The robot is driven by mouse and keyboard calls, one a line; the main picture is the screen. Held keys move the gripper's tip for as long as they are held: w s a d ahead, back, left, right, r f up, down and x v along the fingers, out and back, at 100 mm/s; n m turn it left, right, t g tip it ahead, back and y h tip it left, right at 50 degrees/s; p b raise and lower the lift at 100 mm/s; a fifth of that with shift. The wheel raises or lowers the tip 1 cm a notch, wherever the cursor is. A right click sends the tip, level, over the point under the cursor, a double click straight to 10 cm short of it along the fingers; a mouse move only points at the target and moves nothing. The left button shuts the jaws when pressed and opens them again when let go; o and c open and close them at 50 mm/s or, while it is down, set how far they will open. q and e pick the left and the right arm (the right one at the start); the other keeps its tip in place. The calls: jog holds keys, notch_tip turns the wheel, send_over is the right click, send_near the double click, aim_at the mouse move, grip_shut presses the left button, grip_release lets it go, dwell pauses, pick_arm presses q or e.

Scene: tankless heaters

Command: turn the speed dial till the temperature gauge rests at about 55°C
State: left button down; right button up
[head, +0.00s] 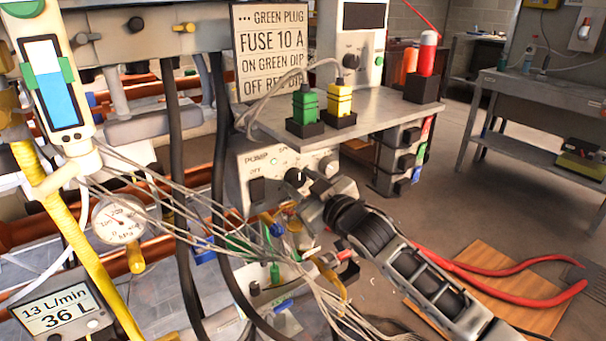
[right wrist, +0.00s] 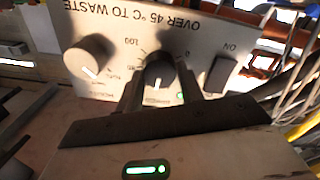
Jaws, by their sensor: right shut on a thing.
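The dark speed dial (right wrist: 159,69) sits on the pump panel between a 0 and a 100 mark, with a white pointer line. It also shows in the head view (head: 295,177), partly covered by my gripper. My right gripper (head: 307,184) reaches the panel from the lower right and is shut on the dial, one finger on each side in the right wrist view. A round white gauge (head: 118,221) with a needle hangs at the left; its unit looks like kPa and its reading is too small to tell. I cannot make out a gauge marked in °C. My left gripper is out of view.
A pale knob (right wrist: 88,58) and a black rocker switch (right wrist: 220,75) flank the dial. Thin grey cables (head: 190,225) and black hoses cross left of the panel. A shelf (head: 375,110) with green and yellow plugs overhangs it. A display (head: 62,308) reads 13 L/min, 36 L.

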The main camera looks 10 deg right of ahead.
jog(key=shift+n+p, duration=0.3)
jog(key=shift+n, duration=0.2)
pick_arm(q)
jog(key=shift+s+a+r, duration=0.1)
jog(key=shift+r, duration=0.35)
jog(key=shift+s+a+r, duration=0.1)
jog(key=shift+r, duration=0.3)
pick_arm(e)
jog(key=shift+n, duration=0.4)
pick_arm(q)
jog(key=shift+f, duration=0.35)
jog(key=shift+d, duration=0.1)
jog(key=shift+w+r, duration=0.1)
pick_arm(e)
jog(key=o, duration=1)
pick_arm(q)
jog(key=shift+p, duration=0.7)
pick_arm(e)
jog(key=v, duration=1.6)
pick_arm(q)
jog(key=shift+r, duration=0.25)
pick_arm(e)
jog(key=shift+a+f, duration=0.1)
